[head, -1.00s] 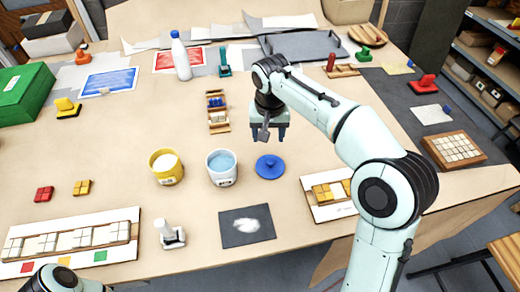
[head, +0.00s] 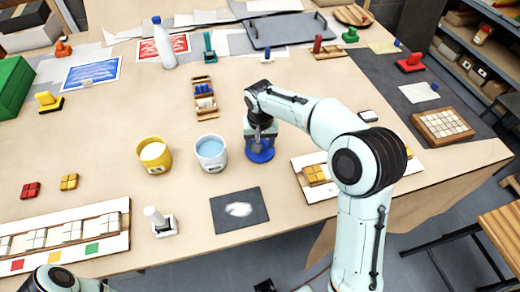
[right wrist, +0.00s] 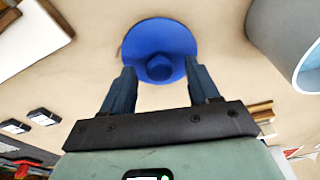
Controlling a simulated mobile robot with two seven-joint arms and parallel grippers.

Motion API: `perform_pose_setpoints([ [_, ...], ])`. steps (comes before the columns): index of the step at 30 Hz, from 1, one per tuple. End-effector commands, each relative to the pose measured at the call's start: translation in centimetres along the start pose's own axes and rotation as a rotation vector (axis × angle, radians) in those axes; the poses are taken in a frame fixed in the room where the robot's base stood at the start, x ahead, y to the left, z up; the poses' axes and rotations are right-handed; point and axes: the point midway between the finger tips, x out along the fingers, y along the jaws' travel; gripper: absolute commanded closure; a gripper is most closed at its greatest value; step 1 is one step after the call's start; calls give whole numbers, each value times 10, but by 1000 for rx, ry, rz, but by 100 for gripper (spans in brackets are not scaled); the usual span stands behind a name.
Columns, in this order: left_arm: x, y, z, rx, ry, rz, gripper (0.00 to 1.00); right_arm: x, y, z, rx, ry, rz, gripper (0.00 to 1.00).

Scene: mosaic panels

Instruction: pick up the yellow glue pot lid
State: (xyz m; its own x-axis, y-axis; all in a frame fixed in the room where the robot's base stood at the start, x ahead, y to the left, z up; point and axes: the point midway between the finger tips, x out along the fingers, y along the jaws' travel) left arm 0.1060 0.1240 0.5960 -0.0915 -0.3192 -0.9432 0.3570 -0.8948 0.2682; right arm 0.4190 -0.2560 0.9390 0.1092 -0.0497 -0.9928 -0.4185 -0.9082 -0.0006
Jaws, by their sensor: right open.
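The lid in view is a round blue lid (head: 261,154) with a knob, flat on the table right of the pots. I see no yellow lid. My right gripper (head: 258,137) is over the blue lid and partly covers it. In the right wrist view the gripper (right wrist: 160,78) is open and empty, with its fingers spread on either side of the knob of the blue lid (right wrist: 160,35). The yellow pot (head: 155,165) stands uncovered with pale contents. My left gripper is out of view; only part of that arm shows at the bottom left.
A white pot (head: 211,165) with light blue contents stands just left of the blue lid. A dark sheet (head: 225,218) lies in front, and a mosaic panel (head: 322,201) lies to the right. A small wooden rack (head: 205,112) is behind. The table between rack and pots is clear.

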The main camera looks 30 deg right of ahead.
Motion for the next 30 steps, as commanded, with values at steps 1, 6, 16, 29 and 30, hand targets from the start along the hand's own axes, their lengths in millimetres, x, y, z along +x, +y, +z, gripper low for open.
perform_pose_setpoints([
  [1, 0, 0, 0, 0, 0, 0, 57, 3, 0, 0, 1, 0, 1, 40],
  [6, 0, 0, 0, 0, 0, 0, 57, 4, 0, 0, 1, 1, 0, 40],
  [16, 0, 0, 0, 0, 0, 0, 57, 3, 0, 0, 0, 1, 0, 99],
  [29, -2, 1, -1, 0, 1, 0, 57, -12, 0, -3, 0, 3, -1, 99],
  [30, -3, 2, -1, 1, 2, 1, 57, -19, 0, -4, 0, 4, -1, 99],
])
